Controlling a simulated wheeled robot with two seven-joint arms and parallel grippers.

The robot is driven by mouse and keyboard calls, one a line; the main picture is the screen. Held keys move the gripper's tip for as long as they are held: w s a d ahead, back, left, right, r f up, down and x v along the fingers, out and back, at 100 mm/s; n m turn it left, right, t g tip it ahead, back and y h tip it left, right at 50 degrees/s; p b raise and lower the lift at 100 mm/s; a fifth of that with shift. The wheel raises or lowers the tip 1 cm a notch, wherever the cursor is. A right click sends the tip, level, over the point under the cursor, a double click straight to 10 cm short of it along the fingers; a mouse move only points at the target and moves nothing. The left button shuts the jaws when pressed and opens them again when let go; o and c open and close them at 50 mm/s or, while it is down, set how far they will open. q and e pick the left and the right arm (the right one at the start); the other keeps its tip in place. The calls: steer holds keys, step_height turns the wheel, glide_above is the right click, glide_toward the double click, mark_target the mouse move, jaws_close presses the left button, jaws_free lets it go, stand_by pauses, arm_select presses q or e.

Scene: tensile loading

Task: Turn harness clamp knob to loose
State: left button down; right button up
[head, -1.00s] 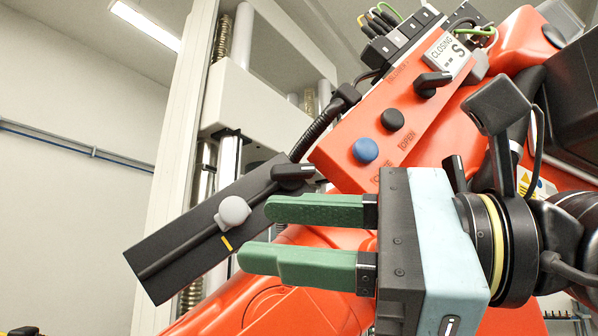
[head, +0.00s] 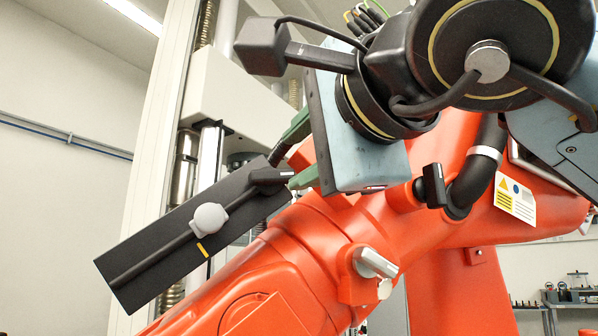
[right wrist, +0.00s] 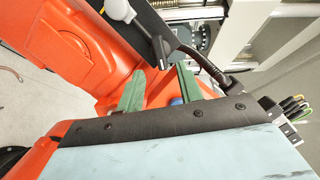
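A black lever knob (head: 268,177) with a pale mark sits at the upper end of a dark slotted plate (head: 150,262). It also shows in the right wrist view (right wrist: 160,48). My right gripper (head: 282,172) is open, its green fingertips on either side of this knob; contact cannot be told. In the right wrist view the fingers (right wrist: 160,68) are clearly apart. Another black knob (head: 433,186) stands beside a thick black hose (head: 472,182) on the orange robot arm. No readable label shows which is the harness clamp knob. My left gripper is not in view.
The orange robot arm (head: 320,235) fills the space below my gripper. A metal lever (head: 375,263) projects from it. A testing frame column (head: 150,150) rises behind. Free air lies at left.

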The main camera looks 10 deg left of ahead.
mark_target(276, 175)
steer(key=p+x, duration=0.2)
steer(key=x, duration=0.4)
steer(key=shift+r+p, duration=0.1)
steer(key=shift+p, duration=0.3)
steer(key=shift+w+a, duration=0.3)
steer(key=shift+w, duration=0.05)
jaws_close()
